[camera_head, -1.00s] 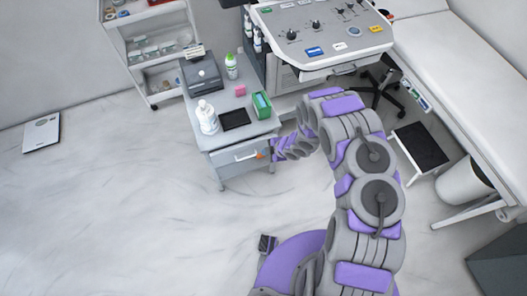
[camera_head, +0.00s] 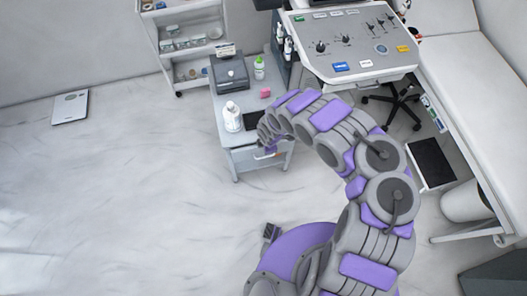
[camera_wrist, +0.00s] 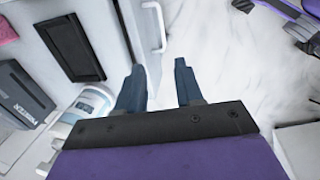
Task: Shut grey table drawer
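The grey table (camera_head: 224,104) stands left of the arm in the head view. Its drawer front (camera_head: 243,157) faces me, partly hidden by my arm. In the wrist view the drawer front (camera_wrist: 133,22) and its pale vertical bar handle (camera_wrist: 155,24) show at the top, just beyond the fingertips. I cannot tell how far the drawer stands out.
On the tabletop are a white bottle (camera_head: 232,117), a dark grey device (camera_head: 230,73), a green-capped bottle (camera_head: 259,68) and a pink block (camera_head: 265,93). A console (camera_head: 350,50) stands behind, an exam bed (camera_head: 470,90) at right.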

